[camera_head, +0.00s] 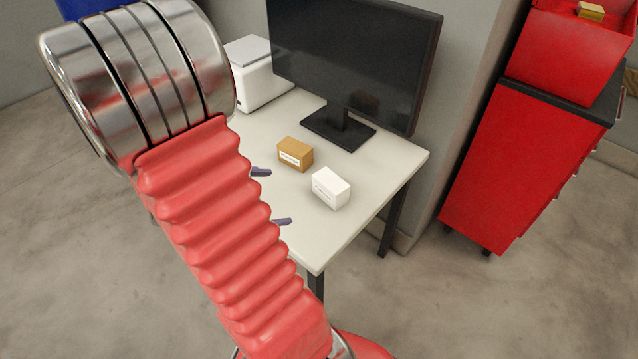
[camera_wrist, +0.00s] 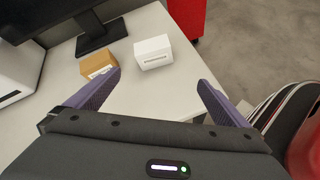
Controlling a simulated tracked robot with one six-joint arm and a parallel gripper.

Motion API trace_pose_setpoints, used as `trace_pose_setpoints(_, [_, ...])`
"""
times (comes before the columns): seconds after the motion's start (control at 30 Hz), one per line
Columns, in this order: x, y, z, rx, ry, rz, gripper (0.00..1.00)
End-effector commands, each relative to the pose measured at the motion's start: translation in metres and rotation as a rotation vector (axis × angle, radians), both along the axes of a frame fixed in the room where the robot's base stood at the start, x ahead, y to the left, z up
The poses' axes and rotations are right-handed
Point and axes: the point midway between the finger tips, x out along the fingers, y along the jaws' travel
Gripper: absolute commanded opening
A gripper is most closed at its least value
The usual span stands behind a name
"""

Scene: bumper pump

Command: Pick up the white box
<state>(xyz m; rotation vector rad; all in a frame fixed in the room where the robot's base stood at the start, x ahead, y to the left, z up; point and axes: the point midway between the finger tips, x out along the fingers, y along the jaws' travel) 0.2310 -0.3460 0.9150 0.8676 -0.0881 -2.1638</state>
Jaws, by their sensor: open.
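The white box (camera_head: 331,188) stands on the light table (camera_head: 313,245), near its right edge. In the wrist view the white box (camera_wrist: 153,53) is beyond the fingertips, between their lines of reach and touching neither. My gripper (camera_head: 271,197) is open and empty, left of the white box in the head view. My arm hides most of it there, and only the two finger ends show. In the wrist view both purple fingers of my gripper (camera_wrist: 159,78) are spread wide.
A brown box (camera_head: 295,154) stands close to the white box, behind and left. A black monitor (camera_head: 352,60) on its stand and a white machine (camera_head: 258,75) are at the back. A red cabinet (camera_head: 520,160) is right, apart from the table.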

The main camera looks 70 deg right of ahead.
Motion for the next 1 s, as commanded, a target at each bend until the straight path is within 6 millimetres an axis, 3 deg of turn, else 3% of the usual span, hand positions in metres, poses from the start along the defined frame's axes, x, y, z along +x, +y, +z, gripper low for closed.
trace_pose_setpoints(0.3, [-0.024, -0.053, -0.049, 0.007, 0.272, 0.130, 1.00])
trace_pose_setpoints(0.5, [-0.033, -0.073, -0.074, 0.024, 0.381, 0.202, 1.00])
trace_pose_setpoints(1.0, [-0.036, -0.079, -0.081, 0.028, 0.408, 0.225, 1.00])
